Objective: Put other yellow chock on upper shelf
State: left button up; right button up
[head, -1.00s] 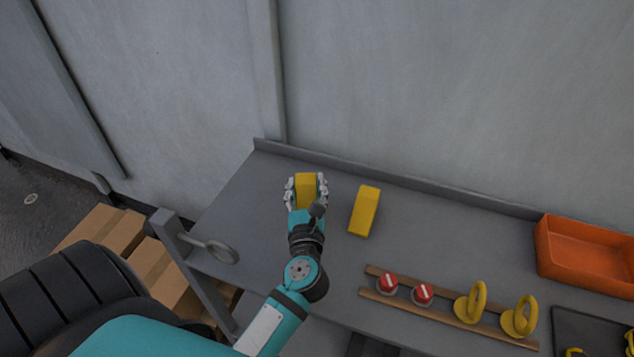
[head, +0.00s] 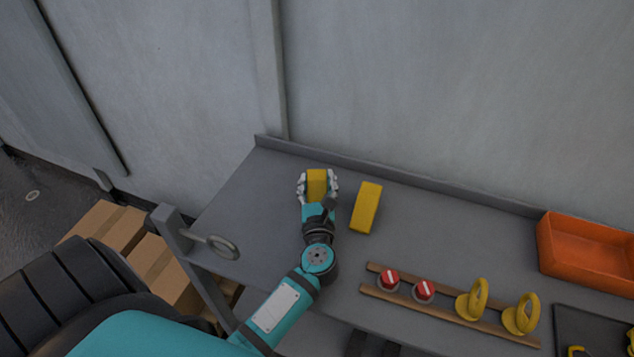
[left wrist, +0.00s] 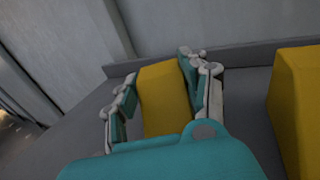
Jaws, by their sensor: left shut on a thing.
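One yellow chock (head: 317,181) is between the fingers of my left gripper (head: 317,187), which is shut on it over the left part of the grey upper shelf (head: 250,215). In the left wrist view the held chock (left wrist: 164,98) fills the space between the two fingers (left wrist: 160,95). I cannot tell whether its underside touches the shelf. The other yellow chock (head: 366,208) lies on the shelf just right of my left gripper, apart from it; it also shows at the right edge of the left wrist view (left wrist: 298,105). My right gripper is not in view.
Wooden rails (head: 445,317) to the right carry two red-and-white round pieces (head: 388,279) and two yellow ringed pieces (head: 472,300). An orange bin (head: 585,280) and a dark tray (head: 590,328) are farther right. A raised lip runs along the back.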

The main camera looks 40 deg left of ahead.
pick_arm(q)
jog(key=o, duration=1.3)
jog(key=shift+o, duration=0.2)
jog(key=shift+r+p, duration=0.15)
jog(key=shift+p, duration=0.15)
jog(key=shift+s+d+f, duration=0.2)
jog(key=shift+s+d, duration=0.05)
jog(key=b+v, duration=0.3)
jog(key=v, duration=0.7)
jog(key=shift+s+d, duration=0.1)
jog(key=shift+s, duration=0.15)
jog(key=shift+s+d+r, duration=0.15)
jog(key=shift+s+d, duration=0.1)
jog(key=shift+s, duration=0.1)
